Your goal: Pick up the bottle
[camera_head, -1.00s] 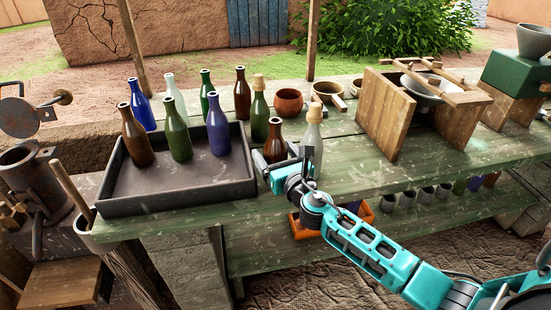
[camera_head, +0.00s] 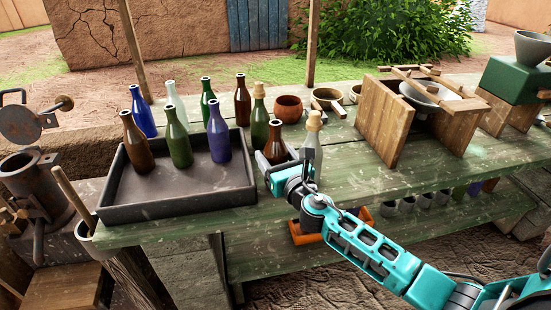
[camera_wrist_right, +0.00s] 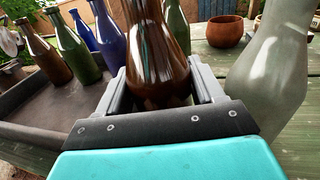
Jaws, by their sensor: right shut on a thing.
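A brown glass bottle (camera_head: 274,143) stands near the front edge of the green wooden table, just right of the dark tray. My right gripper (camera_head: 281,168) is around it from the front. In the right wrist view the brown bottle (camera_wrist_right: 160,60) is upright between the two grey fingers of my right gripper (camera_wrist_right: 163,90), which is shut on it. The bottle's lower part is hidden behind the gripper. My left gripper is not in view.
A pale corked bottle (camera_head: 312,140) stands close on the right, also in the right wrist view (camera_wrist_right: 268,75). A dark tray (camera_head: 185,200) with several bottles is at left. A green corked bottle (camera_head: 260,120) and a clay bowl (camera_head: 289,108) stand behind. A wooden stand (camera_head: 390,125) is at right.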

